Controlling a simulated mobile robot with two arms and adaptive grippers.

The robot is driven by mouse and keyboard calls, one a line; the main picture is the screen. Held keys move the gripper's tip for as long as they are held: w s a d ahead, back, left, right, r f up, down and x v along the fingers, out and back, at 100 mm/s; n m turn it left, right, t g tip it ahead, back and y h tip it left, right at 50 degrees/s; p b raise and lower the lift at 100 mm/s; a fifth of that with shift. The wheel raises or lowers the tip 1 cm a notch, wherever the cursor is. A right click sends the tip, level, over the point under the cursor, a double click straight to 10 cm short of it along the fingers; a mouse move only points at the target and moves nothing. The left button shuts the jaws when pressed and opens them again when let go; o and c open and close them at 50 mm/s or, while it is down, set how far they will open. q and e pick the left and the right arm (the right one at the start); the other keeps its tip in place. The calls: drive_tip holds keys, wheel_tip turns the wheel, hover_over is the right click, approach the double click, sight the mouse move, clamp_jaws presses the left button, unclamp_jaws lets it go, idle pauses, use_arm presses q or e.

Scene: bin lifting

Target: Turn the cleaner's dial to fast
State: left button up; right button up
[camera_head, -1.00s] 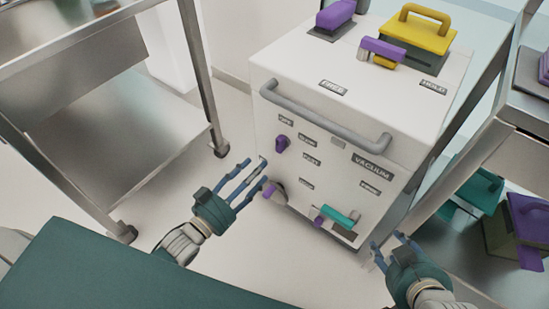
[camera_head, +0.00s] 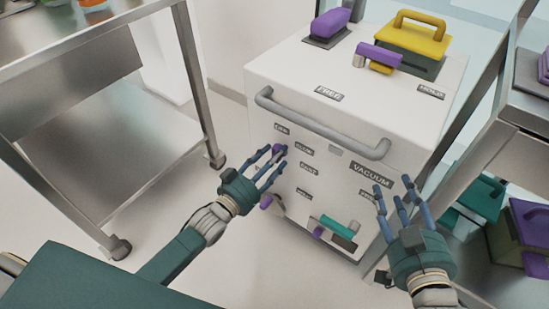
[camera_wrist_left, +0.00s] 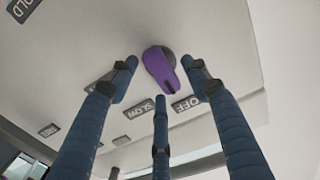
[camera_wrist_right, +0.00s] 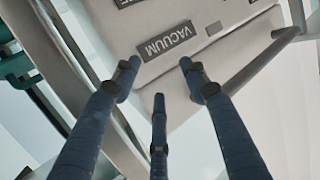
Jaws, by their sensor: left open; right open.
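The cleaner (camera_head: 330,135) is a white box with a grey front handle and a front panel of small labels. Its purple dial (camera_wrist_left: 160,70) shows in the left wrist view, by labels reading OFF and SLOW. In the head view the dial (camera_head: 277,149) is partly hidden behind my left fingers. My left gripper (camera_head: 277,165) is open in front of the dial, with its fingers spread around it; I cannot tell if they touch it. My right gripper (camera_head: 395,193) is open and empty near the panel's right edge, below the VACUUM label (camera_wrist_right: 165,41).
A grey handle (camera_head: 320,130) crosses the front above the dial. A teal lever (camera_head: 340,225) and purple knobs sit low on the panel. A metal cart (camera_head: 110,130) stands left, and a shelf with teal and purple bins (camera_head: 520,230) stands right.

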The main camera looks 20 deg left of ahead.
use_arm(q)
drive_tip(key=c, duration=1.2)
use_arm(e)
drive_tip(key=s+d+f+g+h+p, duration=0.1)
drive_tip(key=s+d+f+g+p, duration=0.2)
drive_tip(key=s+f, duration=0.35)
drive_tip(key=s+d+f+g+h, duration=0.2)
drive_tip(key=s+f+g, duration=0.4)
drive_tip(key=f, duration=0.1)
use_arm(q)
drive_tip(key=shift+o, duration=0.2)
drive_tip(key=shift+d+f+m+b, duration=0.1)
drive_tip(key=shift+f+m+b, duration=0.2)
drive_tip(key=shift+m, duration=3.05)
drive_tip(key=shift+f+m+b, duration=0.25)
drive_tip(key=shift+f+m, duration=0.1)
drive_tip(key=shift+m, duration=3.05)
drive_tip(key=shift+d+f+m+b, duration=0.1)
drive_tip(key=shift+f+m+b, duration=0.2)
drive_tip(key=shift+m, duration=3.05)
use_arm(e)
drive_tip(key=w+a+r+t+y, duration=0.1)
drive_tip(key=w+a+r+t, duration=0.2)
drive_tip(key=w, duration=0.6)
drive_tip(key=shift+r+t+y, duration=0.4)
drive_tip(key=shift+r+t, duration=0.9)
drive_tip(key=shift+r, duration=0.55)
drive_tip(key=shift+a, duration=0.1)
drive_tip(key=shift+s, duration=0.1)
